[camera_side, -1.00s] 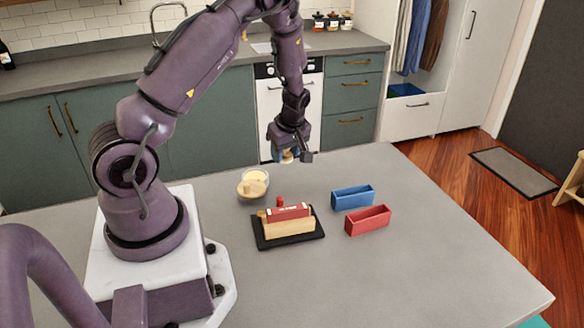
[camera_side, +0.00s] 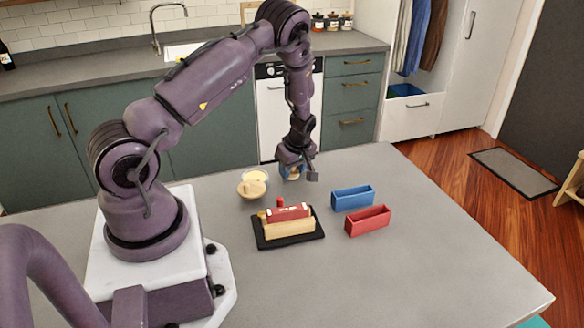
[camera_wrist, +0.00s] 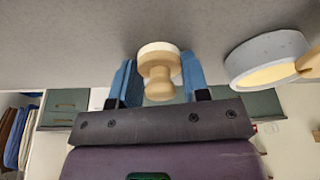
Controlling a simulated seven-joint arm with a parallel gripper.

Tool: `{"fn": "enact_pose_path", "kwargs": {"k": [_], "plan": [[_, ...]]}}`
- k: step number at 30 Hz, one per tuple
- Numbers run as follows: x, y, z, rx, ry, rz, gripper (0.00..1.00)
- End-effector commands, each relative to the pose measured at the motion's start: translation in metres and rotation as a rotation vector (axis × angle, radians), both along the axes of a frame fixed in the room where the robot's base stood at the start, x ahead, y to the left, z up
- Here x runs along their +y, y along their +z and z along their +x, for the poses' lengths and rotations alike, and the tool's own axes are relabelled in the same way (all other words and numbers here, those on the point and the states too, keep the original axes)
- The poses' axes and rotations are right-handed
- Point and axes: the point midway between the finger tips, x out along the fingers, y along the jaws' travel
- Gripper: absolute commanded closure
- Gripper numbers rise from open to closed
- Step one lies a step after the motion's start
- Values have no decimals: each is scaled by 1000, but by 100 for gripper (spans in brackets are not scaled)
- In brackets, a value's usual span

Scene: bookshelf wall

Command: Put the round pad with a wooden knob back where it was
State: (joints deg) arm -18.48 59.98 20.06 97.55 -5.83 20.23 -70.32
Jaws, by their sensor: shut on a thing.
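The round pad with a wooden knob (camera_wrist: 158,48) has a pale round face and a light wooden knob. In the wrist view its knob is between the two blue fingers of my gripper (camera_wrist: 158,66), which is shut on it. In the side view my gripper (camera_side: 293,172) hangs above the grey counter, just right of a round dish. The pad is small and mostly hidden there. I cannot tell whether it touches the counter.
The round dish (camera_side: 256,175) holds something pale yellow, with a round wooden piece (camera_side: 250,189) at its front. A black tray (camera_side: 306,234) carries a wooden block and a red piece. A blue box (camera_side: 352,198) and a red box (camera_side: 368,221) stand right. The front counter is clear.

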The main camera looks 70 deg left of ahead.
Motion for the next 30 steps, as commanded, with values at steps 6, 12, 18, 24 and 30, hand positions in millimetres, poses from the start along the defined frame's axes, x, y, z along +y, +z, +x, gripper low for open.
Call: {"fn": "enact_pose_path", "kwargs": {"k": [6,12,18,24,30], "plan": [[0,-8,0,0,-1,1,84],[0,-11,1,-6,2,0,53],[-1,-10,2,-9,4,-1,39],[-4,12,4,-9,2,0,32],[-15,57,6,-7,-2,2,32]]}}
